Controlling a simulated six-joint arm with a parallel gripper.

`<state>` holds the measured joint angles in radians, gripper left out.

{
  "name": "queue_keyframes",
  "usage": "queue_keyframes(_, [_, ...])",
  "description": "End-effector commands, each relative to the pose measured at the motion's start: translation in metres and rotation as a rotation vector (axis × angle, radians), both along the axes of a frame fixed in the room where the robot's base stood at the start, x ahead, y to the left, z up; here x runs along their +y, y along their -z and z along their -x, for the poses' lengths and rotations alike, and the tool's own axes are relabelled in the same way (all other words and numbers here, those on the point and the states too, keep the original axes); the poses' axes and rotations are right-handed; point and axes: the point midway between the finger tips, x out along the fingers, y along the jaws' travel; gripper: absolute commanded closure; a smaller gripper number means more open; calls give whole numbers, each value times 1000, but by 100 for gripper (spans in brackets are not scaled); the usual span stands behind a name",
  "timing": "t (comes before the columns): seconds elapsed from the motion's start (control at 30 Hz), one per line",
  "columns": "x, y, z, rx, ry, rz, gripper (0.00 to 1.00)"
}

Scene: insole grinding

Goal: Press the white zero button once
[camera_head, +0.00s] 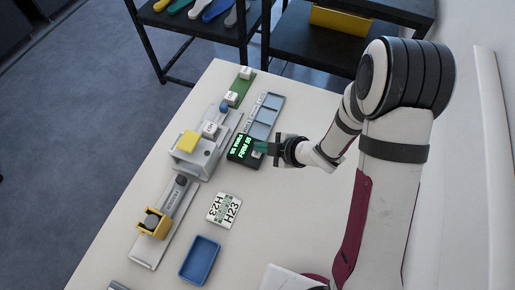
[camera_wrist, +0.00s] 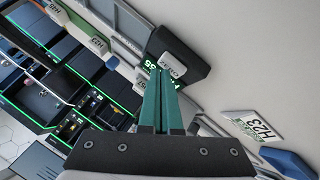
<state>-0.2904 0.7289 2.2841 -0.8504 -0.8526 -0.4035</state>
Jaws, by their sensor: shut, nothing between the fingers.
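A black gauge box (camera_head: 241,152) with green glowing text stands on the table near its middle. In the wrist view the box (camera_wrist: 188,52) is at the upper middle, with a small white button (camera_wrist: 174,64) bearing dark lettering on it. My gripper (camera_wrist: 160,74) is shut and empty. Its green fingertips overlap the box's near side in that view, close beside the white button; I cannot tell whether they touch it. In the head view my gripper (camera_head: 262,147) reaches in from the right at the box, and the button is not clearly visible there.
In front are an H23 card (camera_head: 224,210) and a blue tray (camera_head: 200,261). The table's right side is largely bare.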

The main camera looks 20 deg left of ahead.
Motion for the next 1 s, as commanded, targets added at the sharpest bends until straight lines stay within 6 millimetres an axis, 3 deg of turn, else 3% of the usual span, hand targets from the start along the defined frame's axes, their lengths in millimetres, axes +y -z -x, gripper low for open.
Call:
queue_keyframes(0.67, [0,5,0,0,1,1,100])
queue_keyframes(1.0, [0,-10,0,-1,1,0,100])
